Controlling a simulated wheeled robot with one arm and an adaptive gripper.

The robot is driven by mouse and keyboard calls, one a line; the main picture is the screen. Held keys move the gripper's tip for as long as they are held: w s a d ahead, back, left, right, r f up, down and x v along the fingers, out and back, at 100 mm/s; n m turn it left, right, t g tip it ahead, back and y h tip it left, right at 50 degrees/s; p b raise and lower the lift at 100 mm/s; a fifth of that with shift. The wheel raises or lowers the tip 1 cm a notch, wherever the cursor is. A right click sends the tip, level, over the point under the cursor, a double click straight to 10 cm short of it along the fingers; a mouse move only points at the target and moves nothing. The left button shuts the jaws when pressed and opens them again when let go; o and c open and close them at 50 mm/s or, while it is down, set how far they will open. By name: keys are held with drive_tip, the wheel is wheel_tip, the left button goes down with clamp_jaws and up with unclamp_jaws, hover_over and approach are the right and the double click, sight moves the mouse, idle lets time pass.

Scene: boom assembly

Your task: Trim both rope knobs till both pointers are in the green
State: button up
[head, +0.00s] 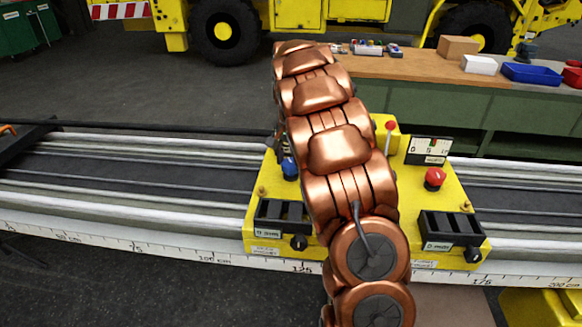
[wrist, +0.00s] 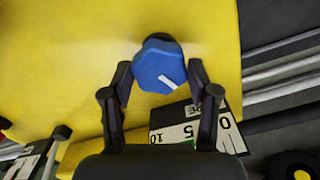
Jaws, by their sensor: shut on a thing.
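The blue knob (head: 289,168) stands on the left of the yellow carriage (head: 255,225), partly beside my copper arm. In the wrist view the blue knob (wrist: 158,66) sits between the fingers of my gripper (wrist: 159,76), which is shut on it. Its white mark points to the lower right. A gauge (wrist: 178,133) marked 0, 5, 10 lies below it, partly behind a finger; green shows near the 5, but I cannot read its pointer. The red knob (head: 435,178) is free on the right, below another gauge (head: 430,150) with a red mark near its middle; its exact pointer reading is too small.
A red-tipped lever (head: 390,127) stands between my arm and the right gauge. Black slotted blocks (head: 283,217) (head: 451,230) sit on the carriage's front corners. Rails with a ruler (head: 150,248) run across. A bench (head: 420,68) with boxes stands behind. My arm hides the carriage's middle.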

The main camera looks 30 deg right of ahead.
sight(291, 163)
drive_tip(key=n+b, duration=0.2)
drive_tip(key=n, duration=0.1)
drive_tip(key=n+b, duration=0.2)
drive_tip(key=shift+f+n, duration=0.2)
drive_tip(key=shift+n, duration=0.2)
drive_tip(key=n+b, duration=0.2)
drive_tip(key=n, duration=0.3)
drive_tip(key=shift+r, duration=0.15)
drive_tip(key=shift+n, duration=0.3)
drive_tip(key=o, duration=1.2)
drive_tip(key=shift+c, duration=0.2)
drive_tip(key=shift+r, duration=0.1)
drive_tip(key=shift+r, duration=3.65)
